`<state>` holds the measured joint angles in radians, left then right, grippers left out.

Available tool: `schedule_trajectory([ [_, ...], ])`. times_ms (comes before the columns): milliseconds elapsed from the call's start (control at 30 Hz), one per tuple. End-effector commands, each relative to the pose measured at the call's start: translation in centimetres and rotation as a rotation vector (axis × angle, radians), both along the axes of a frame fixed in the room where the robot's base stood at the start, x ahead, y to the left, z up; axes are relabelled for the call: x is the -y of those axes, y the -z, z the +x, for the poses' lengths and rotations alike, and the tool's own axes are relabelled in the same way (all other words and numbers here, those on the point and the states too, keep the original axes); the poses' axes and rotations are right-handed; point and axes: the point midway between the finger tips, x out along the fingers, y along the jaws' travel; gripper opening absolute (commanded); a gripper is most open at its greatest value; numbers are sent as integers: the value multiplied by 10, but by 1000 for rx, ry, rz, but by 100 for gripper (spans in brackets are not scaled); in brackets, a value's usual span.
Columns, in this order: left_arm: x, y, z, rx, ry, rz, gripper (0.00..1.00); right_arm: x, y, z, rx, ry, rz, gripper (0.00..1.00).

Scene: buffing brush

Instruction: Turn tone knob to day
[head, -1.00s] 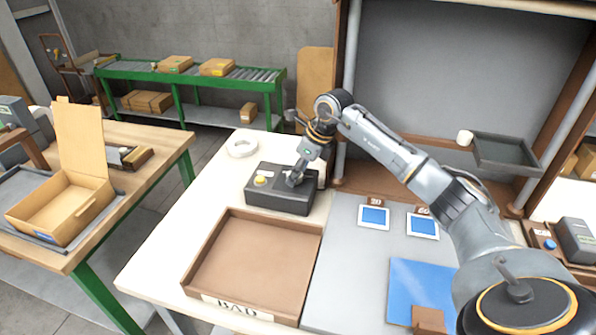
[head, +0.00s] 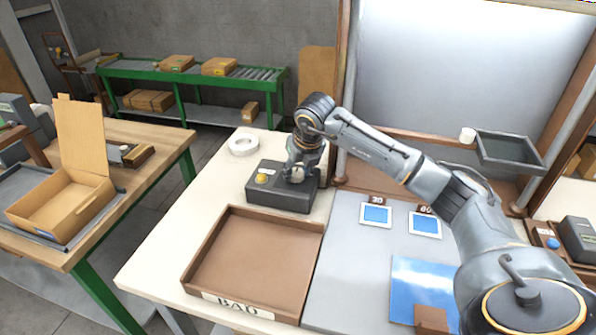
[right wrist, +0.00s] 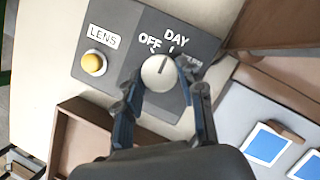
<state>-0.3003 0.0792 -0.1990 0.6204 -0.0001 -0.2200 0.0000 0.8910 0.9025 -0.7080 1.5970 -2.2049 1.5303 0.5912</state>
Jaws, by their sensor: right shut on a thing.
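The tone knob (right wrist: 158,72) is a round pale dial on a dark control box (head: 265,197). In the right wrist view its dark pointer line points up and slightly right, toward the DAY label (right wrist: 176,38). The OFF label (right wrist: 150,42) is to the left of DAY, and a third label to the right is partly hidden. My right gripper (right wrist: 164,88) is shut on the knob, with one finger on each side. In the head view the gripper (head: 297,176) covers most of the knob. My left gripper is not in view.
A yellow button (right wrist: 94,64) beside a LENS label sits on the same box. A brown tray marked BAD (head: 255,262) stands in front, and a white tape roll (head: 242,145) lies behind. A lit panel (head: 455,75) stands at the back. Blue-and-white cards (head: 376,214) lie on the grey mat.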

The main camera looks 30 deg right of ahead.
Motion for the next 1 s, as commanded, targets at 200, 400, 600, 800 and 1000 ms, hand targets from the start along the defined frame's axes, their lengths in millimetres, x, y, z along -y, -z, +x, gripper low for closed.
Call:
schedule_trajectory([
  [200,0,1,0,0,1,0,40,0,0,0,1,28,1,7],
  [400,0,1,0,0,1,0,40,0,0,0,0,30,1,7],
  [600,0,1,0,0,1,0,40,0,0,0,0,29,1,48],
  [800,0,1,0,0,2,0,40,0,0,0,0,29,1,61],
  [1000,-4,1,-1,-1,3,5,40,0,-2,0,0,29,0,61],
])
